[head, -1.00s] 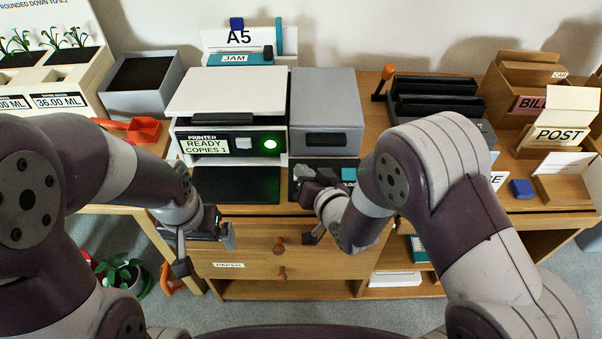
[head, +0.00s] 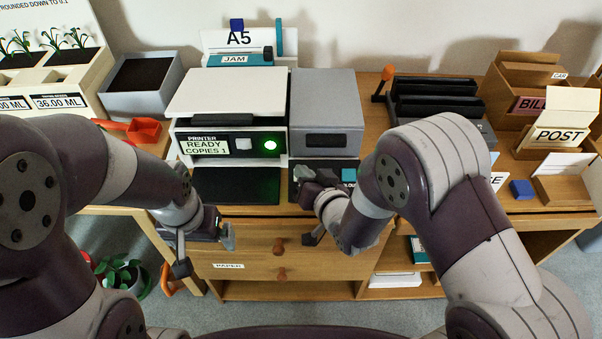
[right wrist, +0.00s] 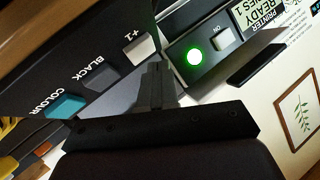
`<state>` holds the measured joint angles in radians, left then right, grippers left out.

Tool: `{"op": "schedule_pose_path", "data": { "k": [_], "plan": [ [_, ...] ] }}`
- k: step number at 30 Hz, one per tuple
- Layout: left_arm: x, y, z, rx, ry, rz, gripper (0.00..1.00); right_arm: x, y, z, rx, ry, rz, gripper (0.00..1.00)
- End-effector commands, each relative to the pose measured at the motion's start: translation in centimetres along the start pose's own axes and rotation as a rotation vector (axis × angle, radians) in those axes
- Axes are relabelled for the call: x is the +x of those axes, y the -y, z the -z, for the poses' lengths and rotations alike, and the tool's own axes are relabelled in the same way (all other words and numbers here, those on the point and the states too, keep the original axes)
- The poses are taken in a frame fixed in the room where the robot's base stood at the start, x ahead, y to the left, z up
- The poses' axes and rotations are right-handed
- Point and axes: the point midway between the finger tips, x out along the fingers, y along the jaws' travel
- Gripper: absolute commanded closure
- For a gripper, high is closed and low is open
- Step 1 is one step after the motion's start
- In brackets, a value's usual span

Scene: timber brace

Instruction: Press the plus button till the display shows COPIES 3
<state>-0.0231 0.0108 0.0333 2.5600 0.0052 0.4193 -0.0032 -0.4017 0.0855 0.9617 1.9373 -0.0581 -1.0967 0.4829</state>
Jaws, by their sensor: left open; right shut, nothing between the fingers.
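The printer (head: 228,110) stands on the desk, and its display (head: 205,146) reads READY, COPIES 1. A green light (head: 270,145) glows beside it. In the right wrist view, the pale plus button (right wrist: 140,46), marked +1, sits in a row with the grey BLACK button (right wrist: 101,76) and the teal COLOUR button (right wrist: 66,106). My right gripper (right wrist: 156,70) is shut and empty, its tips close to the plus button; I cannot tell if they touch. In the head view, my right gripper (head: 304,182) partly covers the button panel. My left gripper (head: 205,252) is open and empty before the drawer.
A grey box unit (head: 325,100) adjoins the printer, with a dark tray (head: 236,186) in front. A red scoop (head: 144,130) lies to the left. Black racks (head: 436,97) and wooden post boxes (head: 528,85) stand on the right, with a blue block (head: 522,189) near the edge.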

Motion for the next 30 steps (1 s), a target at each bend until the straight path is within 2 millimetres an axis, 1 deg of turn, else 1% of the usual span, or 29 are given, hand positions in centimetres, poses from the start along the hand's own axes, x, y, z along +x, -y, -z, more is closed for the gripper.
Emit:
{"op": "schedule_pose_path", "data": {
  "k": [17, 25, 30],
  "plan": [
    [0.0, 0.0, 0.0, 0.0, 0.0, 0.0, 0.0, 0.0, 0.0, 0.0, 0.0, 0.0, 0.0, 1.0],
    [0.73, 0.0, -0.09, 0.0, 0.0, 0.0, 0.0, 0.53, -0.42, -0.49, 0.0, 0.0, 0.0, 1.0],
    [0.69, 0.0, -0.08, 0.0, 0.0, 0.0, 0.0, 0.6, -0.42, -0.41, 0.0, 0.0, 0.0, 1.0]
  ]
}}
